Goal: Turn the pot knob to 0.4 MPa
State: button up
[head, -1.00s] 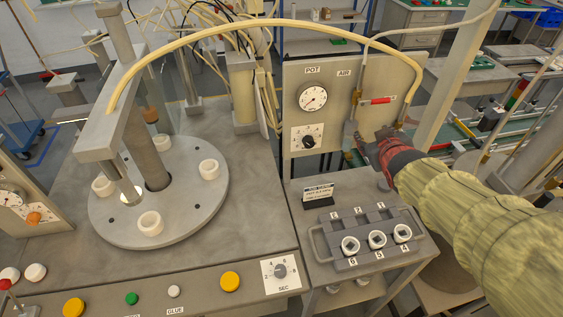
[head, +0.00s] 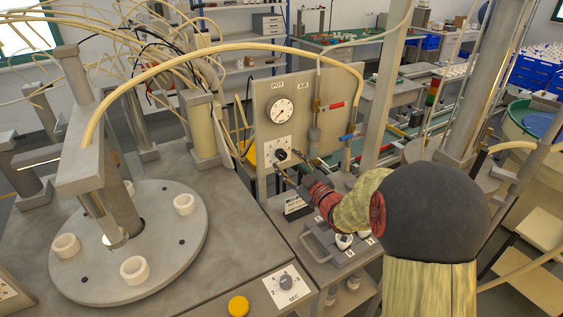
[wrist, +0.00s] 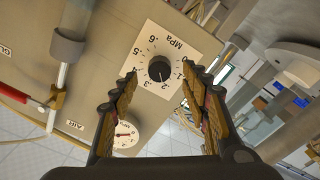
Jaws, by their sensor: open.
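The pot knob (head: 281,154) is a black round knob on a white dial plate, low on the upright grey panel. In the wrist view the knob (wrist: 159,69) is centred on the dial (wrist: 178,38), with marks from .1 to .6 and "MPa". Its pointer is too small to read surely. My gripper (head: 287,169) is in front of the knob in the head view. In the wrist view my open gripper (wrist: 160,76) has one finger on each side of the knob. Contact cannot be told. The round pot gauge (head: 282,111) is above the knob; its reading is unclear.
A red-handled valve (head: 337,105) and a blue-handled valve (head: 348,138) are right of the dial, with hoses nearby. The rotary plate (head: 160,215) stands at left.

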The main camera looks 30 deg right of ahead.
aim_at(283, 157)
jog(key=shift+w+b, duration=0.35)
jog(key=shift+w, duration=1.5)
jog(key=shift+c, duration=0.3)
jog(key=c, duration=1.1)
jog(key=m+p, duration=0.2)
jog(key=m, duration=0.2)
jog(key=shift+m+p, duration=0.3)
jog(key=shift+p, duration=0.1)
jog(key=m+p, duration=0.2)
jog(key=m, duration=0.2)
jog(key=shift+m+p, duration=0.3)
jog(key=shift+p, duration=0.05)
jog(key=m+p, duration=0.2)
jog(key=m, duration=0.2)
jog(key=shift+p, duration=0.4)
jog(key=shift+m+p, duration=1.1)
jog(key=shift+m, duration=1.2)
jog(key=shift+f, duration=0.1)
